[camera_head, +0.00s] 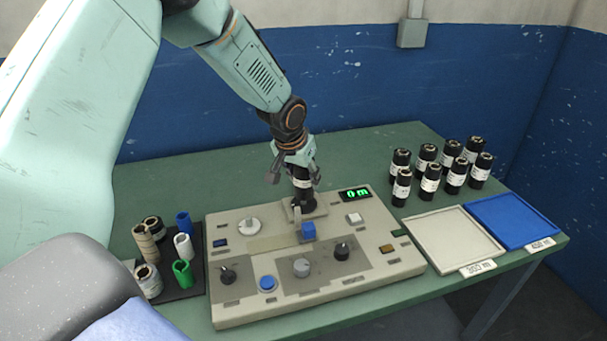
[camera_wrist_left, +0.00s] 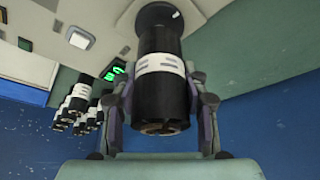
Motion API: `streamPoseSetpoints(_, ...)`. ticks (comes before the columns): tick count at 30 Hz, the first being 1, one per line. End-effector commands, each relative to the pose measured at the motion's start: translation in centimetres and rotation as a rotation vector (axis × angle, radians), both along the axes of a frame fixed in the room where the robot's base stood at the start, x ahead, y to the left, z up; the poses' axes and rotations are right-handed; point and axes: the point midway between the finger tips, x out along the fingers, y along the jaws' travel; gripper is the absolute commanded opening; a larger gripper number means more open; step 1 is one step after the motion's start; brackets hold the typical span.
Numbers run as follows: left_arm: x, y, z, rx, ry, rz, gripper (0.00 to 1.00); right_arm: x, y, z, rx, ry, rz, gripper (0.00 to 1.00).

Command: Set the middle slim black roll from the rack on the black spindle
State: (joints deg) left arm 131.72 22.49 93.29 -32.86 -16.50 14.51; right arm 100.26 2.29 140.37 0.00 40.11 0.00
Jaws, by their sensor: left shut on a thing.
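My left gripper (camera_head: 297,172) is shut on a black roll with a white label band (camera_head: 302,184), held upright over the back middle of the beige control panel. In the left wrist view the roll (camera_wrist_left: 161,95) fills the space between the fingers (camera_wrist_left: 162,108). A dark round part, seemingly the black spindle (camera_wrist_left: 158,14), shows in line with the roll's far end. I cannot tell how far the roll is down on it. Several similar black rolls (camera_head: 430,180) stand at the back right of the table. My right gripper is not in view.
The beige panel (camera_head: 235,303) carries knobs, a blue button and a green display (camera_head: 354,194). A dark holder (camera_head: 183,291) with coloured rolls stands at left. A white tray (camera_head: 452,237) and a blue tray (camera_head: 512,222) lie at right. The table behind the panel is clear.

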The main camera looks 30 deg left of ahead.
Motion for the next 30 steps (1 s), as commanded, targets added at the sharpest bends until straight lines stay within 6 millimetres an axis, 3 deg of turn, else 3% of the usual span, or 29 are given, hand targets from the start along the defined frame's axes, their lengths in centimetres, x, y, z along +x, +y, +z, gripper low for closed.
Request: streamPoseSetpoints(30,0.0,0.0,-1.5,0.000,-0.002,0.000,0.06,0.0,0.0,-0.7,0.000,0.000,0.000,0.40)
